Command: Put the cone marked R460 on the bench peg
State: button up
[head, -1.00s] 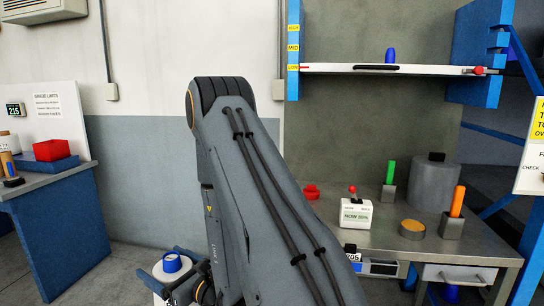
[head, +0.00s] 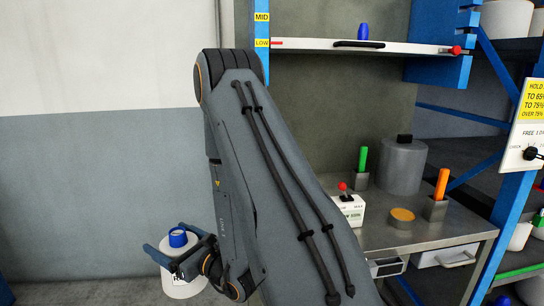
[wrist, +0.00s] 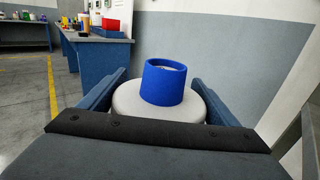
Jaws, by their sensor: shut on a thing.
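A white cone with a blue tube top (head: 178,238) is held by my gripper (head: 174,250) at the lower left of the head view. A dark mark, partly hidden, shows on its side, so I cannot read it in full. In the wrist view, the blue tube (wrist: 164,82) stands upright between my gripper's two fingers (wrist: 160,100), which are shut on the white body. The work bench (head: 440,232) is at the right in the head view, apart from the cone. I cannot make out the bench peg; my arm hides the bench's left part.
On the bench are a white box with a red-knobbed lever (head: 348,208), green (head: 363,158) and orange (head: 441,184) sticks in holders, an orange disc (head: 402,214) and a grey cylinder (head: 402,166). A shelf (head: 400,47) is above. Floor at left is clear.

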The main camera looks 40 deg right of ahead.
jog(key=d+r+n+y+p, duration=0.1)
jog(key=d+r+n+y, duration=0.1)
jog(key=d+r, duration=1.05)
jog(key=s+d+r+g+y, duration=0.1)
jog(key=s+d+r, duration=0.2)
jog(key=d, duration=0.3)
jog(key=s+d+r+g+y+p, duration=0.1)
jog(key=s+d+r, duration=0.3)
jog(key=s+d, duration=0.2)
jog(key=shift+s+d+r+n, duration=0.3)
jog(key=shift+d+n, duration=0.1)
jog(key=shift+d, duration=0.4)
jog(key=shift+p, duration=0.3)
notch_tip(320, 180, down, 3)
jog(key=shift+f+b, duration=0.2)
jog(key=shift+b, duration=0.45)
jog(key=shift+s+p, duration=0.1)
jog(key=shift+p, duration=0.95)
